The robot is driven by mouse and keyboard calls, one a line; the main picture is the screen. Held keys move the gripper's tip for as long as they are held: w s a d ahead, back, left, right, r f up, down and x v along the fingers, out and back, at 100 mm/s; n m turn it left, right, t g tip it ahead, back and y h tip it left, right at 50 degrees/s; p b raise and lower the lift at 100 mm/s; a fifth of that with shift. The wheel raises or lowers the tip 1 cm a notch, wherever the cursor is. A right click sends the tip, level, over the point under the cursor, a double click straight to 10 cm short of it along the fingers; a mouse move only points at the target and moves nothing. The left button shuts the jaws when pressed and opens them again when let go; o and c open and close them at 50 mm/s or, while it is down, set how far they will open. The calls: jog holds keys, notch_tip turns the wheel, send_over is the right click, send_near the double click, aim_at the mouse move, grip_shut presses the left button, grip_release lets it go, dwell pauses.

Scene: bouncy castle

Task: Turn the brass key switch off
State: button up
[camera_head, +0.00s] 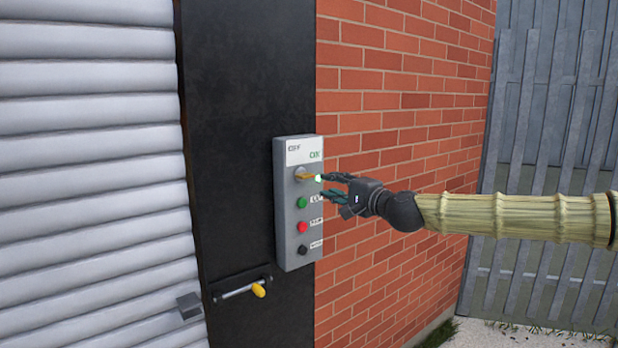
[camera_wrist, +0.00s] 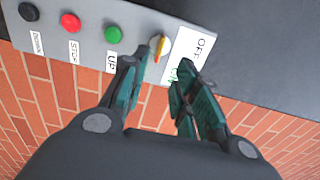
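The brass key (camera_head: 308,177) sits in a round pale switch on the upper part of a grey control box (camera_head: 293,254). In the head view it points right, toward the green ON side; the OFF label is at upper left. The key also shows in the wrist view (camera_wrist: 159,47), just beyond the fingertips. My gripper (camera_head: 325,186) is at the right of the key, its fingers apart on either side of the key's line. In the wrist view my gripper (camera_wrist: 158,72) is open with nothing between the fingers. I cannot tell whether a finger touches the key.
Below the key are a green UP button (camera_head: 302,203), a red STOP button (camera_head: 303,227) and a black button (camera_head: 303,250). A yellow-knobbed bolt (camera_head: 258,290) is lower left. A shutter (camera_head: 90,170) stands left, a brick wall (camera_head: 400,120) right.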

aim_at(309, 177)
jog(key=p+x, duration=0.3)
jog(key=x, duration=0.7)
jog(key=shift+w+a+f+p, duration=0.1)
jog(key=shift+w+a+p, duration=0.1)
jog(key=shift+w+p, duration=0.15)
grip_shut()
